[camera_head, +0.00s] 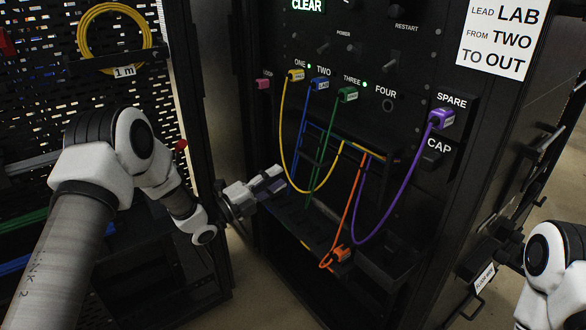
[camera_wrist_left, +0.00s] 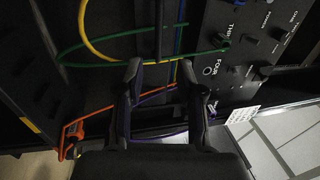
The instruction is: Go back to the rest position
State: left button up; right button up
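My left gripper (camera_head: 272,180) is in front of the rack, left of the hanging cables. In the left wrist view its two fingers (camera_wrist_left: 162,78) stand apart with nothing held between them; cables pass behind them. My left arm comes in from the lower left. Part of my right arm (camera_head: 555,262) shows at the lower right edge; its gripper is out of view. The panel (camera_head: 345,60) has a yellow plug (camera_head: 295,75) at ONE, a blue plug (camera_head: 320,84) at TWO, a green plug (camera_head: 347,95) at THREE and a purple plug (camera_head: 441,119) at SPARE. FOUR is empty.
An orange plug (camera_head: 341,254) hangs low by the tray (camera_head: 385,262); it also shows in the left wrist view (camera_wrist_left: 74,132). A perforated panel with a coiled yellow cable (camera_head: 83,38) stands left. A label sheet (camera_head: 500,38) is at upper right.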

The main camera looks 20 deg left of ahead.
pick_arm(q)
jog(key=shift+s+a+f, duration=0.1)
jog(key=shift+s+a, duration=0.15)
jog(key=shift+s, duration=0.15)
jog(key=s+d+f+n+g+y+p, duration=0.3)
jog(key=s+f+n+p, duration=0.15)
jog(key=s+f, duration=0.3)
jog(key=s+d+f+n+g+y+p, duration=0.2)
jog(key=s+f+n+g+y+p, duration=0.15)
jog(key=s+f+p, duration=0.35)
jog(key=s+a+f+n+g+y, duration=0.2)
jog(key=s+n, duration=0.4)
jog(key=s, duration=0.3)
jog(key=s+a+f+n+g+y, duration=0.1)
jog(key=s+n+g, duration=0.3)
jog(key=s, duration=0.5)
jog(key=s+a+f+n+g+y, duration=0.2)
jog(key=s+a+f+n+g, duration=0.1)
jog(key=s+n, duration=0.5)
jog(key=shift+s+a+f+g+y, duration=0.2)
jog(key=shift+s+a+g+y, duration=0.15)
jog(key=shift+s, duration=0.75)
